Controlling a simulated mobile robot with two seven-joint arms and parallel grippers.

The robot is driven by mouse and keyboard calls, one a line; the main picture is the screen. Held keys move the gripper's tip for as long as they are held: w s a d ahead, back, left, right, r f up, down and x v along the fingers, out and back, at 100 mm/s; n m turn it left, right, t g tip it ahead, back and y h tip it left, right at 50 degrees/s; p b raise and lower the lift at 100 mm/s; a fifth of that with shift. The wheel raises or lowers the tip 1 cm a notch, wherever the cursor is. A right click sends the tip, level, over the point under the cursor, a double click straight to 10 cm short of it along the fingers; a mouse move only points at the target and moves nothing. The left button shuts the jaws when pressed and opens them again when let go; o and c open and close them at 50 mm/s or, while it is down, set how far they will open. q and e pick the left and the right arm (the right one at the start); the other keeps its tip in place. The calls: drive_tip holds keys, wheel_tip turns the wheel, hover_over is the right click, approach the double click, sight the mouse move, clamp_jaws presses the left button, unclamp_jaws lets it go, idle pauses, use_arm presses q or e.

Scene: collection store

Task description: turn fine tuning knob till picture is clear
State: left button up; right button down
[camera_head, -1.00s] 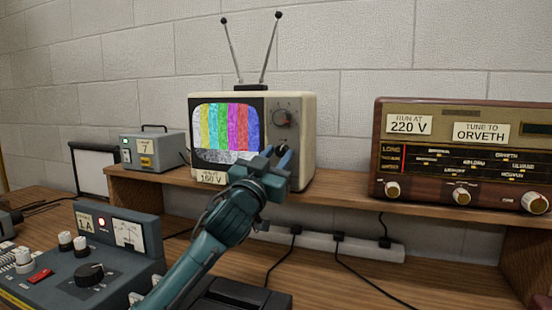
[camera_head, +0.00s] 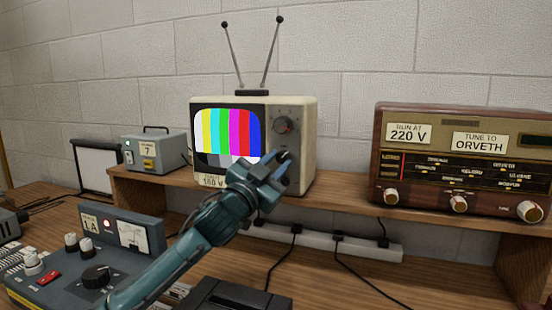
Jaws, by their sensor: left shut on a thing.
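The small cream television (camera_head: 308,130) stands on the wooden shelf with its two-rod antenna up. Its screen (camera_head: 228,133) shows clean, bright colour bars with no visible snow. A large dark dial (camera_head: 283,124) sits at the upper part of its control panel. My left gripper (camera_head: 279,166) is at the lower part of the panel, shut on the fine tuning knob, which is mostly hidden by the fingers. My right gripper is not in view.
A brown radio (camera_head: 455,192) stands at the right of the shelf (camera_head: 345,200). A grey box (camera_head: 153,153) is left of the television. A control unit with dials (camera_head: 95,275) and a dark device (camera_head: 235,300) are on the bench below. A white power strip (camera_head: 325,242) with cables runs underneath.

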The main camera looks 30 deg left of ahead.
use_arm(q)
drive_tip(key=o, duration=1)
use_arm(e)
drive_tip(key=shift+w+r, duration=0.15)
use_arm(q)
drive_tip(key=shift+s+f, duration=0.2)
drive_tip(key=b+v, duration=0.3)
drive_tip(key=v, duration=0.9)
drive_tip(key=shift+s+b, duration=0.35)
drive_tip(key=shift+s, duration=0.05)
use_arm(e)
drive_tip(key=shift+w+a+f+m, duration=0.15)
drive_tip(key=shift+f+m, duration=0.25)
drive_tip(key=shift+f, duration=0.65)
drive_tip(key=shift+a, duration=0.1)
